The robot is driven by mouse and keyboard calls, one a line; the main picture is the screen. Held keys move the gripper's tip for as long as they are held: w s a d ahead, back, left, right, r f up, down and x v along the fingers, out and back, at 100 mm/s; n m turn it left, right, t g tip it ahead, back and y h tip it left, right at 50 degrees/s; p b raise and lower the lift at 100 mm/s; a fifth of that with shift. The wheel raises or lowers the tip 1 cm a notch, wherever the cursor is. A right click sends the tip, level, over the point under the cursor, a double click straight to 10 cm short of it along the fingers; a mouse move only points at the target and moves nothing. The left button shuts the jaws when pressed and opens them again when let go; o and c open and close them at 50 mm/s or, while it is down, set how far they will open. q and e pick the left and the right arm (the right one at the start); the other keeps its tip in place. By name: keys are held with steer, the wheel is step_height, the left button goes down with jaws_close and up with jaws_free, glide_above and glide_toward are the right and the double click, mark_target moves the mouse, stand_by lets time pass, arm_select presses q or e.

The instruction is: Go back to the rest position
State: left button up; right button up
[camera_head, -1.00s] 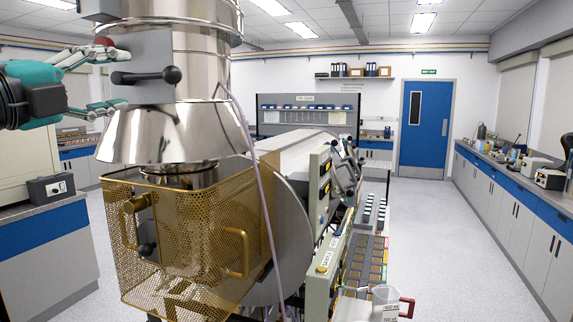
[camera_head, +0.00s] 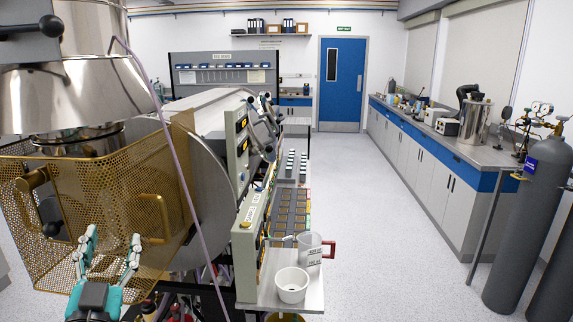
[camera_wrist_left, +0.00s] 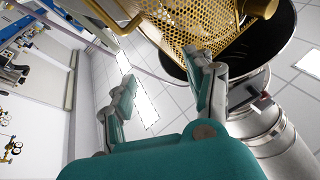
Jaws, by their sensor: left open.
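My left gripper (camera_head: 106,252) is at the lower left of the head view, in front of the gold mesh cage (camera_head: 95,205). Its fingers point up and stand apart, with nothing between them. In the left wrist view its two fingers (camera_wrist_left: 165,95) are also spread and empty, with the gold mesh (camera_wrist_left: 212,35) beyond them. I cannot tell from the head view how close the fingers are to the mesh. My right gripper shows in neither view.
Grey gas cylinders (camera_head: 530,225) stand at the far right. The floor (camera_head: 385,230) between is clear.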

arm_select(q)
steer(key=s+d+f+n+g, duration=0.1)
steer(key=s+f+g, duration=0.35)
steer(key=f, duration=0.75)
steer(key=s+d+f+g, duration=0.1)
steer(key=s+f+g, duration=0.4)
steer(key=f, duration=0.8)
steer(key=s+d+f+m+g+h, duration=0.1)
steer(key=s+d+f+g+h, duration=0.1)
steer(key=s+d+f+g, duration=0.35)
steer(key=s+d+f+m+g+h, duration=0.1)
steer(key=s+d+f+g+h, duration=0.15)
steer(key=s+f, duration=0.6)
steer(key=s+f+g+b, duration=0.1)
steer(key=s+f+b, duration=0.1)
steer(key=f, duration=1.3)
steer(key=s+f+g+b, duration=0.1)
steer(key=s+f, duration=0.1)
steer(key=f, duration=1.2)
steer(key=s+a+f+b, duration=0.1)
steer(key=s+a+f, duration=0.1)
steer(key=s+f, duration=0.5)
steer(key=s+a+f+g+b, duration=0.1)
steer(key=s+f, duration=0.7)
steer(key=f, duration=0.1)
steer(key=shift+s+a+f, duration=0.3)
steer(key=shift+a+f, duration=0.1)
